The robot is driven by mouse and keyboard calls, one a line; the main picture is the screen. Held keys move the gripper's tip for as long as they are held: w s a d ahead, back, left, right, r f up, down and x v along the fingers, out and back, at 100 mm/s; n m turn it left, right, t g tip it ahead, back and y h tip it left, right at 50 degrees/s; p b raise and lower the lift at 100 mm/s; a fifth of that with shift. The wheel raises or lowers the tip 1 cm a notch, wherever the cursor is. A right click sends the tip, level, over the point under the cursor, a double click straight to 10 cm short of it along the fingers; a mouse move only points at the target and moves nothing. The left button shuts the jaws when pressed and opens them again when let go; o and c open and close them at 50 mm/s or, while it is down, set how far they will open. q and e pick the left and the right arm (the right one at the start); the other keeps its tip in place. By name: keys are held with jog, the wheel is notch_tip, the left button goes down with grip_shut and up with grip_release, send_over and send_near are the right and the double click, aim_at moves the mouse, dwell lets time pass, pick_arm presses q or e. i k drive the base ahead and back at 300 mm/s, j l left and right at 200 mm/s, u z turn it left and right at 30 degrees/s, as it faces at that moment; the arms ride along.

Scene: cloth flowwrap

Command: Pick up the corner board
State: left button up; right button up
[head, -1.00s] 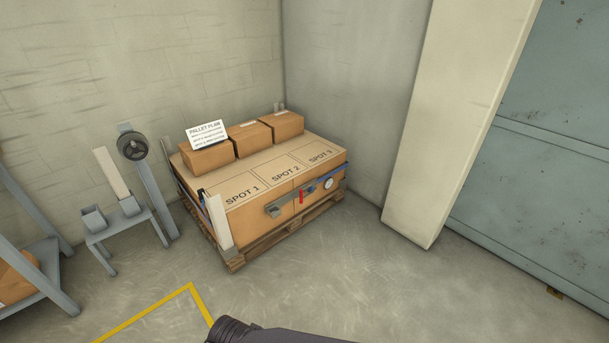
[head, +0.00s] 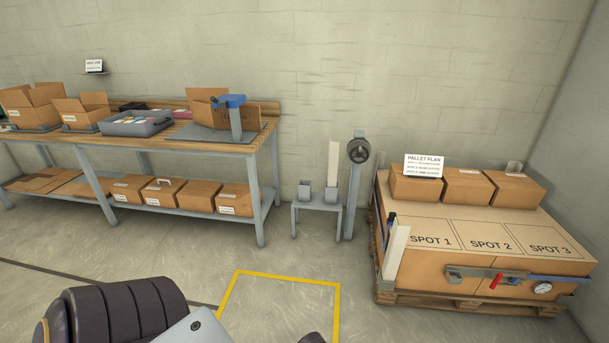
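A white corner board (head: 334,165) stands upright in a small grey stand (head: 317,203) by the wall, between the workbench and the pallet. Another white corner board (head: 395,250) stands upright at the front left corner of the loaded pallet (head: 470,303). Dark and grey parts of my own arm show at the bottom edge. Neither of my gripper's fingertips shows, and both are well away from the boards.
A workbench (head: 190,150) with open boxes and a lower shelf of cartons stands at the left. A grey post with a black reel (head: 359,151) is right of the stand. Cartons (head: 466,184) sit on the pallet load. The floor inside the yellow outline (head: 286,274) is clear.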

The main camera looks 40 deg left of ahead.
aim_at(333, 154)
jog(key=u, duration=1.2)
jog(key=i+j+z, duration=0.6)
jog(key=i, duration=0.2)
jog(key=i+j+z, duration=0.6)
jog(key=j, duration=0.35)
jog(key=i+j+z, duration=0.3)
jog(key=j, duration=0.2)
jog(key=k, duration=0.05)
